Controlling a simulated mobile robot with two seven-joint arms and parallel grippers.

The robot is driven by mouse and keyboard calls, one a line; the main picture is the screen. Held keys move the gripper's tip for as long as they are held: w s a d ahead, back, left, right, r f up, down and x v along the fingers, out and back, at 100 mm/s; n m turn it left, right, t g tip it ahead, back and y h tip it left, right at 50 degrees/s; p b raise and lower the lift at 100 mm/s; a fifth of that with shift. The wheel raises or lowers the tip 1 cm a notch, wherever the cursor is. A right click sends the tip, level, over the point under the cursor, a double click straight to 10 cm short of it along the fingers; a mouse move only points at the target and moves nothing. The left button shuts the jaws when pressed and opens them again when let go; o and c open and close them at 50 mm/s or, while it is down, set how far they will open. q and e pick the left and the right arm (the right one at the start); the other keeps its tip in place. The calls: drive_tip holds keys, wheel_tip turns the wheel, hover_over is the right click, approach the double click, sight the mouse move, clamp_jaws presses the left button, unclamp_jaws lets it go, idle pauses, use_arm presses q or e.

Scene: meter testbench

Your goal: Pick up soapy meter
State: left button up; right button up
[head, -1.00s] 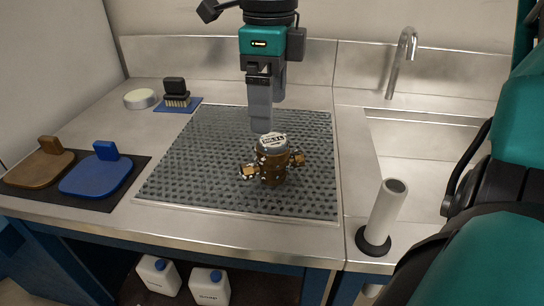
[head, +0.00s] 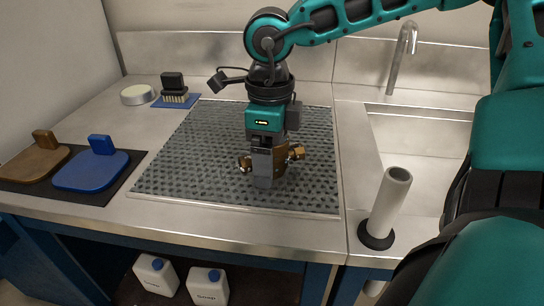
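The meter (head: 280,157) stands on the grey perforated mat, a brown body with brass side fittings (head: 297,153). My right gripper (head: 264,182) points straight down over it. Its fingers cover the front and middle of the meter, so the dial and most of the body are hidden. I cannot tell whether the fingers are closed on the meter or only around it. The soap spots seen on the meter earlier are mostly hidden. My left gripper is not in view.
The grey mat (head: 190,160) is clear around the meter. A brown pad (head: 35,165) and a blue pad (head: 92,170) lie at left. A brush (head: 174,88) and a round tin (head: 138,95) stand at the back left. A white cylinder (head: 386,205) stands right, before the sink (head: 420,140).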

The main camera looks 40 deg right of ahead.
drive_tip(key=shift+c, duration=0.4)
drive_tip(key=c, duration=1.4)
